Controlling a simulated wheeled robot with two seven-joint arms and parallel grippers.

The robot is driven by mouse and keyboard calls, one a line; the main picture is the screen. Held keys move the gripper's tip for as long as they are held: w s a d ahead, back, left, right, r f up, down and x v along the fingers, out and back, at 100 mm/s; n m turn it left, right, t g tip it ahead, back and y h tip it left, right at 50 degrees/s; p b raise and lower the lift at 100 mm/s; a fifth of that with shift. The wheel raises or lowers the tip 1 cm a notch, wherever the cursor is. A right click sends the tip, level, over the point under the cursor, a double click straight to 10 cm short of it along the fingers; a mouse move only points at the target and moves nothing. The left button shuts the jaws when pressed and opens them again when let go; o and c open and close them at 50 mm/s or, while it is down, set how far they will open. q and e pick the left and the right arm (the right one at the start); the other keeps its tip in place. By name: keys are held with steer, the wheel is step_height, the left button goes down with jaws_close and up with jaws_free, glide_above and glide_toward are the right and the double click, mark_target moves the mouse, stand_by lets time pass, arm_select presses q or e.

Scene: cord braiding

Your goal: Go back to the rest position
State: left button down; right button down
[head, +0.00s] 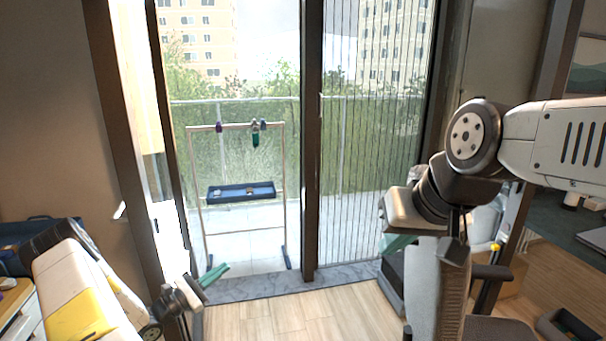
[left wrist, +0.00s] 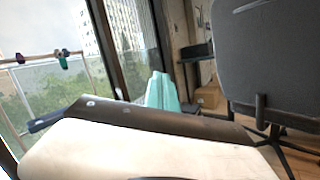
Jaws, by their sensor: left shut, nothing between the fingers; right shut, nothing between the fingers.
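The bar items also show at the left of the left wrist view (left wrist: 63,60). My left gripper (head: 216,275), with teal fingers, is low, in front of the rack and apart from it. Its teal fingers show in the left wrist view (left wrist: 162,92), shut and empty. My right gripper (head: 398,243) is partly hidden by its arm, well right of the rack, shut and empty.
A dark blue tray (head: 241,198) with small items is on the rack's middle. A dark office chair (left wrist: 262,60) fills the right of the left wrist view. A cluttered desk (head: 18,300) is at lower left. Wood floor (head: 340,315) between my arms is clear.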

arm_select(q)
steer(key=s+d+r+m+g+y, duration=0.1)
steer(key=s+d+r+m+g, duration=0.6)
steer(key=r, duration=0.3)
steer(key=s+d+r+m+g+y, duration=0.1)
steer(key=s+d+r+m+g, duration=0.6)
steer(key=r, duration=0.3)
steer(key=s+a+r+m+t+y, duration=0.1)
steer(key=s+r+m+y, duration=0.3)
steer(key=s, duration=0.4)
steer(key=s+a+r+m+t+y, duration=0.1)
steer(key=s+r+m+t+y, duration=0.3)
steer(key=s+r+y, duration=0.2)
steer(key=shift+s+r+m+t, duration=0.3)
steer(key=shift+s+r+m, duration=0.1)
steer(key=shift+s+r, duration=0.5)
